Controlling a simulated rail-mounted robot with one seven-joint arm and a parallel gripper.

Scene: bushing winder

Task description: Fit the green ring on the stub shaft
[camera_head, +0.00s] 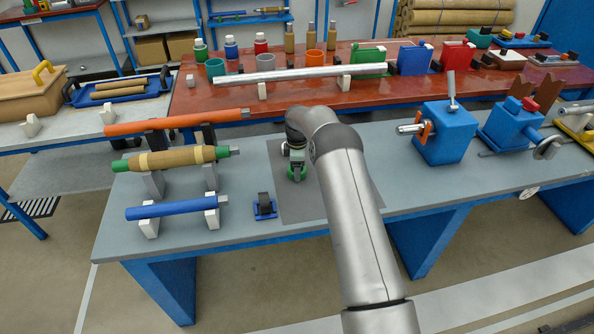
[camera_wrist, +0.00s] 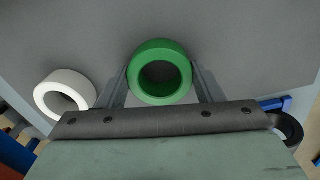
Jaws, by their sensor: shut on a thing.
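The green ring (camera_wrist: 160,48) is between the two fingers of my gripper (camera_wrist: 160,76) in the wrist view, with its open hole facing the camera. The fingers are shut on its sides. In the head view the green ring (camera_head: 297,174) is partly hidden under my gripper (camera_head: 297,164), over the dark grey mat. I cannot tell whether it touches the mat. A short metal shaft (camera_head: 408,129) sticks out to the left from a blue block (camera_head: 446,135) on the same bench, right of my arm. An orange piece (camera_head: 426,132) sits beside its base. It appears to be the stub shaft.
A white ring (camera_wrist: 70,77) lies left of my gripper in the wrist view. A blue holder with a dark roll (camera_head: 264,208) stands left of the mat (camera_head: 300,212). Orange, tan-green and blue rods lie on supports at the left. The bench between mat and blue block is clear.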

